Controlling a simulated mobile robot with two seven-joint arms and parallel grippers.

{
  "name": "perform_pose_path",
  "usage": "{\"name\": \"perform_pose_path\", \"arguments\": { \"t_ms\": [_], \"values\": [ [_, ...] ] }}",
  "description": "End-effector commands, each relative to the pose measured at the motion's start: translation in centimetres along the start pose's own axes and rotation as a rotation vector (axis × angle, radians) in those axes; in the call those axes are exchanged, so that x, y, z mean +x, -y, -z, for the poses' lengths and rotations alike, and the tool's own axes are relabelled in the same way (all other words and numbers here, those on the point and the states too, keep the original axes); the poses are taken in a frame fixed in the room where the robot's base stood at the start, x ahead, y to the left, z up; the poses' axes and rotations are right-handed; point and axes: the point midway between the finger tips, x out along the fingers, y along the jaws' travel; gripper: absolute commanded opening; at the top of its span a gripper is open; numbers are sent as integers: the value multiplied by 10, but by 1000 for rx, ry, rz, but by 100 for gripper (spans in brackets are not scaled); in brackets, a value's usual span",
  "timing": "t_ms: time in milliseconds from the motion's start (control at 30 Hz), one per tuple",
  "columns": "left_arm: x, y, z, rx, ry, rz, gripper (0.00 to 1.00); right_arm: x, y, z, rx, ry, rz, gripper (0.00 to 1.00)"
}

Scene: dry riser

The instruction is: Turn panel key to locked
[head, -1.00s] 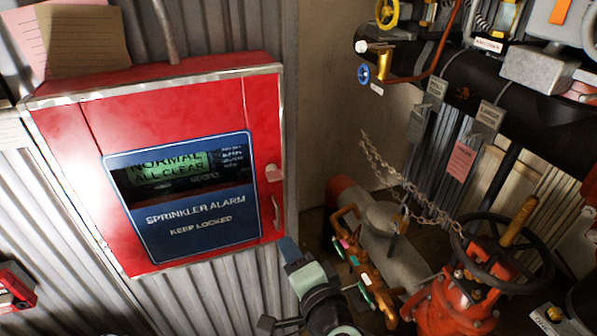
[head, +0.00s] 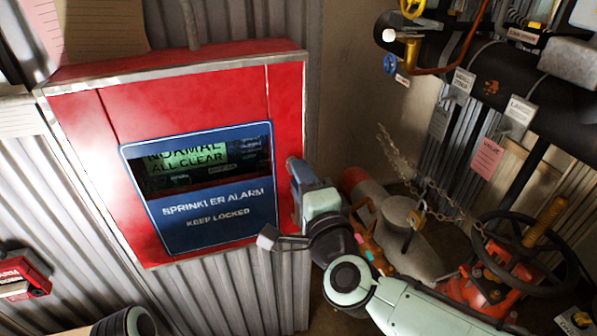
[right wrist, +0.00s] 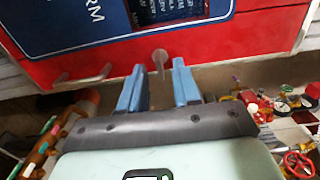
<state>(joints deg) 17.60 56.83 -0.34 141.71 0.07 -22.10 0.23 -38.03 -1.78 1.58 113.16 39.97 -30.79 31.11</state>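The red sprinkler alarm panel (head: 200,100) hangs on the corrugated wall. Its display reads "NORMAL ALL CLEAR" above a blue plate marked "KEEP LOCKED". My right gripper (head: 293,168) is at the panel's right edge in the head view and hides the key there. In the right wrist view, the pale key (right wrist: 159,57) sticks out of the red panel face (right wrist: 215,50). The two blue fingers of my right gripper (right wrist: 159,72) are open, one on each side of the key's line, with gaps visible. The key's turn position cannot be told.
A pale pull handle (right wrist: 82,76) is on the panel near the key. Right of the panel stand a padlock on a chain (head: 417,214), a dark handwheel (head: 570,270) and pipes. A small red box (head: 22,278) is at lower left.

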Motion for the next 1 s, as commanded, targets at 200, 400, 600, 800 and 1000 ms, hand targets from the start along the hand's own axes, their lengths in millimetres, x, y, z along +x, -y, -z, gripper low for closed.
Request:
{"name": "perform_pose_path", "arguments": {
  "t_ms": [200, 400, 600, 800, 1000],
  "values": [
    [-2, -1, 0, 0, -1, 0, 0, 19, 0, 0, -1, 0, 0, 32],
    [-2, -1, 0, 0, -1, 0, 0, 20, 0, 0, -1, 0, -1, 32],
    [-2, -1, 0, 0, -1, 0, 0, 20, 0, 0, -1, 0, -1, 0],
    [-2, -1, 0, 0, -1, 0, 0, 20, 0, 0, -2, 0, -1, 0],
    [-4, -1, 0, 0, -2, 0, 0, 20, 0, 0, -34, 0, -1, 0]
  ]
}}
